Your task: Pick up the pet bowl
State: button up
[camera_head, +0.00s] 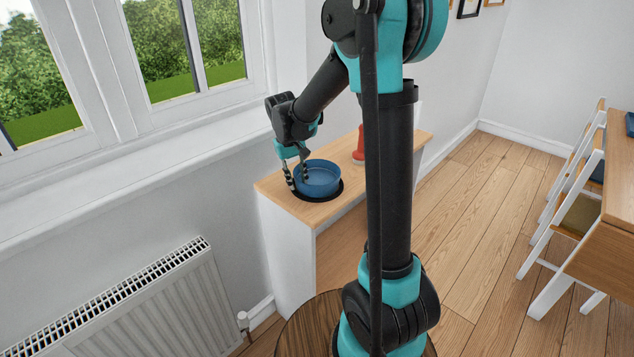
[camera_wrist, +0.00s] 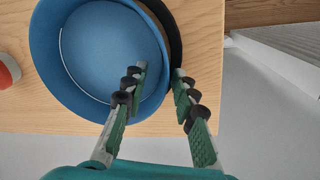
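The blue round pet bowl (camera_head: 318,178) sits over a dark round mat or patch on the wooden top of a low cabinet, below the window. In the wrist view the bowl (camera_wrist: 105,45) fills the upper left, empty inside. My gripper (camera_head: 298,178) is at the bowl's left edge in the head view. In the wrist view my gripper (camera_wrist: 160,72) has its fingers apart, one inside the bowl and one outside, with the bowl's wall between them. Small gaps seem to show beside the wall; firm contact cannot be made out.
A red object (camera_head: 359,148) stands behind the bowl on the cabinet top (camera_head: 275,186), partly hidden by my arm. A window sill (camera_head: 130,158) and radiator (camera_head: 150,310) lie to the left. A table (camera_head: 617,190) with chairs stands right; the wooden floor between is clear.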

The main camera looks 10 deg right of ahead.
jog(key=shift+c, duration=0.2)
grip_shut()
jog(key=shift+r, duration=0.25)
dwell(0.3)
